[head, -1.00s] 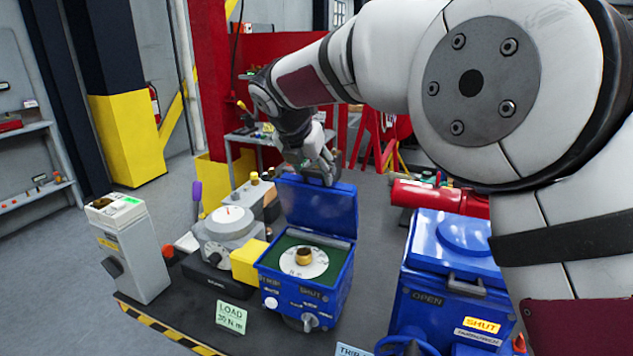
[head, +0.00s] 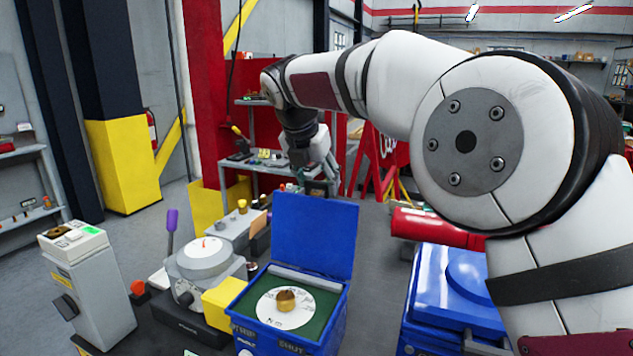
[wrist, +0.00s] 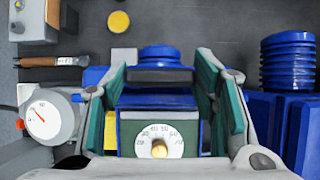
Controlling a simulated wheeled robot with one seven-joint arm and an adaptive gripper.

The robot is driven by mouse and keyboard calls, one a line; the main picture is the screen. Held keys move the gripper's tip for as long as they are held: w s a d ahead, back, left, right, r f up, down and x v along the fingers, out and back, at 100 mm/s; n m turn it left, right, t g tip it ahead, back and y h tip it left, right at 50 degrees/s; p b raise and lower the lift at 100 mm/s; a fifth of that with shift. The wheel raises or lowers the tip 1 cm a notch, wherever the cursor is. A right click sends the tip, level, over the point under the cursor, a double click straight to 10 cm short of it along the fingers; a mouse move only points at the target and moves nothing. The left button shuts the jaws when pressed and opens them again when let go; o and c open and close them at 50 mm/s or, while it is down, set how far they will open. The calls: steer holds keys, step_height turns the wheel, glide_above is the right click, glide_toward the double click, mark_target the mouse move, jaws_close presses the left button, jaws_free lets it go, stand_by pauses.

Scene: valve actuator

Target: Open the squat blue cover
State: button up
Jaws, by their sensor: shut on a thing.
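The squat blue cover (head: 314,232) stands raised on the left blue box (head: 335,322). Under it show a green panel (head: 318,303), a white dial and a brass knob (head: 286,300). In the wrist view the cover's low round bulge (wrist: 160,54) lies on its outer side. My gripper (head: 318,183) is just behind and above the cover's top edge, which hides its fingertips in the head view. In the wrist view my fingers (wrist: 160,100) are wide apart on both sides of the cover and shut on it; the exact contact is not clear.
A second blue box with a shut cover (head: 460,285) stands at the right; its ribbed top (wrist: 288,60) shows in the wrist view. A grey gauge unit (head: 205,255) and yellow block (head: 224,298) stand close at the left. A red cylinder (head: 435,228) lies behind.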

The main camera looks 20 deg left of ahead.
steer(key=shift+w+r, duration=0.15)
steer(key=shift+r, duration=0.3)
steer(key=o, duration=1.4)
steer(key=shift+o, duration=1.4)
steer(key=shift+f, duration=0.2)
steer(key=v, duration=1.2)
steer(key=shift+d, duration=0.1)
